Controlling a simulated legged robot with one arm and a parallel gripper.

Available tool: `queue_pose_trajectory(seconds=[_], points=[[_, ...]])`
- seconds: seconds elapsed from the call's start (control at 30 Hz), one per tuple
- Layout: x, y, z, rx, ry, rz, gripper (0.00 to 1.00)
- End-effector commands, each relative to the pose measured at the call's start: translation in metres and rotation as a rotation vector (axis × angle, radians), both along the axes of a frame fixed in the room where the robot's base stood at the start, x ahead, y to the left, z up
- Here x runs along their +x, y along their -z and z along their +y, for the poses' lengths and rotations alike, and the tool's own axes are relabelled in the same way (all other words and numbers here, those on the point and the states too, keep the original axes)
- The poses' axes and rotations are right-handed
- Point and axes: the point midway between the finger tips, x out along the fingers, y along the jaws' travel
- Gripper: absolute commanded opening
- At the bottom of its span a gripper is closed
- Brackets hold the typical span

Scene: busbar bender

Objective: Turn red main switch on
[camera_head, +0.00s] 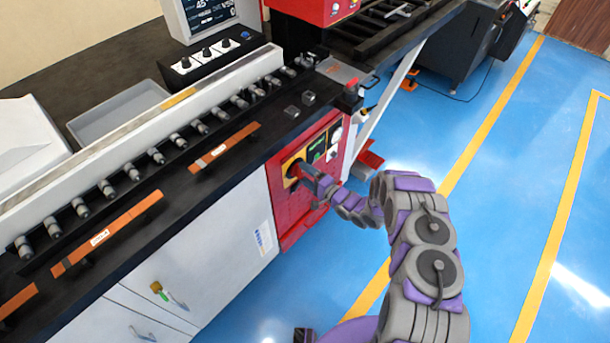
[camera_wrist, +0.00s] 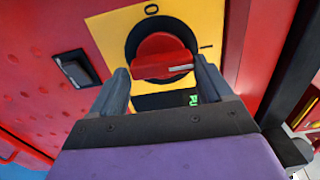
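The red main switch (camera_wrist: 162,58) is a round red knob on a yellow plate (camera_wrist: 198,17) in the wrist view. The plate has an "O" mark above the knob and an "I" mark to its right. A white mark on the knob's handle lies on the right side, toward the "I". My gripper (camera_wrist: 164,80) is open, with one finger on each side of the knob; I cannot tell whether they touch it. In the head view my gripper (camera_head: 306,175) is at the red panel (camera_head: 290,208), in front of the yellow plate (camera_head: 291,162), and hides most of the knob.
A black rocker switch (camera_wrist: 76,69) is left of the yellow plate. A green-lit display (camera_head: 316,149) is right of the plate. The black worktop (camera_head: 225,160) overhangs the white cabinet (camera_head: 205,255). The blue floor (camera_head: 500,180) on the right is mostly clear.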

Motion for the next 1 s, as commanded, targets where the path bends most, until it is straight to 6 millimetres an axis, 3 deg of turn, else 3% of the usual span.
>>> queue_pose_trajectory(seconds=[0.2, 0.57, 1.0], points=[[-0.001, -0.001, 0.001, 0.0, -0.002, -0.004, 0.98], [-0.006, -0.003, -0.005, 0.0, -0.003, -0.005, 0.98], [-0.06, -0.002, -0.076, 0.002, 0.001, -0.001, 0.98]])
